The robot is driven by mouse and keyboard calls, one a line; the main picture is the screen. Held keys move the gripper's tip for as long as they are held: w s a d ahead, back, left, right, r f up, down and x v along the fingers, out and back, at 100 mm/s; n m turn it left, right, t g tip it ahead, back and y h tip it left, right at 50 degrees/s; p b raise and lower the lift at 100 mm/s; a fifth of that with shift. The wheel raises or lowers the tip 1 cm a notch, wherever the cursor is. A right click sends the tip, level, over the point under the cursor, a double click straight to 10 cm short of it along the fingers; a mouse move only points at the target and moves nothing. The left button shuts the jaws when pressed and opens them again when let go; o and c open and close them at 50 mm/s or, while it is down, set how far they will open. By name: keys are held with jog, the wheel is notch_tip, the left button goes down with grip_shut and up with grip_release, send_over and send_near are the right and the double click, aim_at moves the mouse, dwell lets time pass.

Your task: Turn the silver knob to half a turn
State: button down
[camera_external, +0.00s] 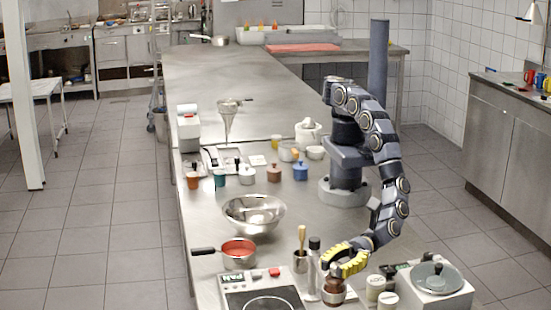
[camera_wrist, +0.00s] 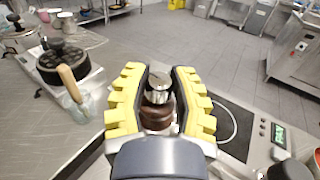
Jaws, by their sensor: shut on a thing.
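A dark brown mill (camera_external: 334,292) stands at the front of the steel counter; its upper part is hidden by my gripper in the external view. In the wrist view, the silver knob (camera_wrist: 158,94) sits on top of the brown mill body (camera_wrist: 157,118). My gripper (camera_external: 344,262), with yellow padded fingers, reaches down over the mill's top. The wrist view shows my gripper (camera_wrist: 159,85) with one finger on each side of the silver knob, shut on it. The exact contact points are hidden by the fingers.
Small jars (camera_external: 375,285) and a white scale with a grey lidded pan (camera_external: 437,278) stand to the right. A steel bowl (camera_external: 254,215) is behind.

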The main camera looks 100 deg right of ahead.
jog(key=shift+h, duration=0.3)
jog(key=shift+f+m+t+h, duration=0.15)
jog(key=shift+m+t+h, duration=0.85)
jog(key=shift+m+h, duration=0.55)
jog(key=shift+m+t+h, duration=0.3)
jog(key=shift+m+h, duration=0.25)
jog(key=shift+h, duration=0.6)
jog(key=shift+m+h, duration=1)
jog(key=shift+h, duration=0.6)
jog(key=c, duration=0.8)
grip_release()
jog(key=shift+s, duration=0.1)
jog(key=s, duration=0.7)
jog(key=shift+s+d, duration=0.15)
jog(key=shift+d, duration=0.05)
